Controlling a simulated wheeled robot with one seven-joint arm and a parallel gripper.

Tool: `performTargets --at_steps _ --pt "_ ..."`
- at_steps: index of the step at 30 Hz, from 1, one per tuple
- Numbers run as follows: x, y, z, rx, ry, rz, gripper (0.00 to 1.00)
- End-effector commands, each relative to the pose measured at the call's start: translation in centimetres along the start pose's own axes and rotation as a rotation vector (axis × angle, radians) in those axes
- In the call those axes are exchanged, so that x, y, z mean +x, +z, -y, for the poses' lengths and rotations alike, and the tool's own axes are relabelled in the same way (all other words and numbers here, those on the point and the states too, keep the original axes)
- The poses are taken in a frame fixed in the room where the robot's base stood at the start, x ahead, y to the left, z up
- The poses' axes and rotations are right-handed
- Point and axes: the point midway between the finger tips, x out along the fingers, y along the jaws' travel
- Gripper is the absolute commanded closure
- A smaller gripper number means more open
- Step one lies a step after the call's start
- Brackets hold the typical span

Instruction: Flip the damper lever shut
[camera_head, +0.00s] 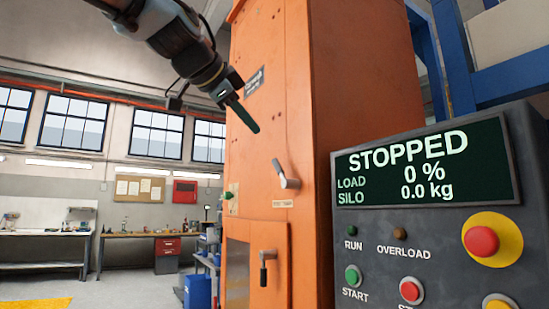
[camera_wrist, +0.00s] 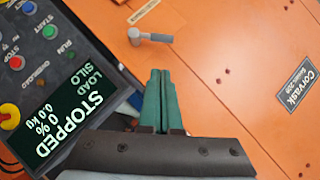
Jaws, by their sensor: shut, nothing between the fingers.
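A small grey lever (camera_head: 283,175) sits on the front of the orange elevator casing (camera_head: 270,110), above a small label plate too small to read for certain. Its handle points up and slightly left from its pivot. The wrist view shows a grey lever (camera_wrist: 155,38) beyond my fingertips, with its handle toward the right of that picture. My gripper (camera_head: 255,129) has green fingers pressed together and empty. It is above and left of the lever in the head view, apart from it. In the wrist view my gripper (camera_wrist: 160,73) points toward the casing.
A second lever with a dark grip (camera_head: 264,268) is lower on the casing. The control panel (camera_head: 430,200) reads STOPPED, 0 % and 0.0 kg, and stands close on the right. A name plate (camera_wrist: 298,86) is on the casing. A workbench (camera_head: 140,237) stands far left.

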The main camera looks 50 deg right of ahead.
Motion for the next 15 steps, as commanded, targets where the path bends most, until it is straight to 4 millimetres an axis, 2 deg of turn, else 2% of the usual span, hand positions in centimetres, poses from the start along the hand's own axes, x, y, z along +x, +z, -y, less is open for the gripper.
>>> performTargets --at_steps 1,4,15 --pt "-0.24 -1.02 0.00 0.019 -0.001 -0.018 1.00" --pt "-0.50 -1.88 0.07 0.039 -0.004 -0.033 1.00" --pt "-0.30 -1.89 0.12 0.038 -0.002 -0.032 1.00"
